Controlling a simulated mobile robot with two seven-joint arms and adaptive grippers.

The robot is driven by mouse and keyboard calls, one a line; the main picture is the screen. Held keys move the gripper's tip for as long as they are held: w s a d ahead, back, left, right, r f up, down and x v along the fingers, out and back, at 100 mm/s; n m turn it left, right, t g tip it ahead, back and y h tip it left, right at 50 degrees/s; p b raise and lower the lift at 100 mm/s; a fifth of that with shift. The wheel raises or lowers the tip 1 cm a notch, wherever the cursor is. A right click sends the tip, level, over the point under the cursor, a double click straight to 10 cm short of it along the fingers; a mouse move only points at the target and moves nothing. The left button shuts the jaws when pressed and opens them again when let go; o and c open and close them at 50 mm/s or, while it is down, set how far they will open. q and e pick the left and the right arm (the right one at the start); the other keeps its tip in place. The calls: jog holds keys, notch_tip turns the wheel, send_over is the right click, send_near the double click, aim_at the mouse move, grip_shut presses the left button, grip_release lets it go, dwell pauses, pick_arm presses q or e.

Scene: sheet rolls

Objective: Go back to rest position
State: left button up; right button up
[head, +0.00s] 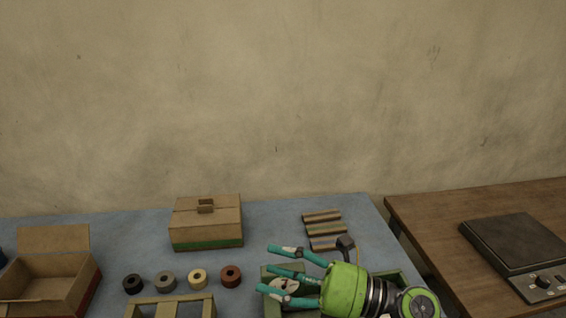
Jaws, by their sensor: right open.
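My right gripper (293,268) shows at the bottom right of centre in the head view, with a green body and teal fingers. Its fingers are spread and hold nothing that I can see. It hangs over a green-edged tray (404,276) on the blue-grey table (130,231), and its body hides much of that tray. My left gripper does not show.
A closed cardboard box (205,222) stands at the back. An open box (48,275) is at the left.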

jog(key=w+d+r+m+t+h, duration=0.1)
jog(key=w+d+m+t+h, duration=0.3)
jog(key=m+t, duration=0.45)
jog(key=w+d+r+m+t+h, duration=0.2)
jog(key=d+m+t+h, duration=0.3)
jog(key=m, duration=0.6)
jog(key=s+d+f+m+g+h, duration=0.2)
jog(key=d+f+m+h, duration=0.4)
jog(key=f+m, duration=0.25)
jog(key=s+d+f+m+g+h, duration=0.25)
jog(key=d+f+m+h, duration=0.35)
jog(key=f, duration=0.4)
jog(key=s+f+m+g+y, duration=0.1)
jog(key=s+f+m+g, duration=0.1)
jog(key=s+f+g, duration=0.55)
jog(key=s+f+m+g+y, duration=0.1)
jog(key=s+f+m+g, duration=0.3)
jog(key=s, duration=0.6)
notch_tip(320, 180, down, 24)
jog(key=s+a+n, duration=0.1)
jog(key=s+n, duration=0.1)
jog(key=s, duration=0.1)
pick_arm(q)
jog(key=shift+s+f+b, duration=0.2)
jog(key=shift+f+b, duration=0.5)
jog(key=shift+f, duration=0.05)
pick_arm(e)
jog(key=s+d+f+g, duration=0.1)
jog(key=s+d+f, duration=0.2)
jog(key=s+f, duration=1.3)
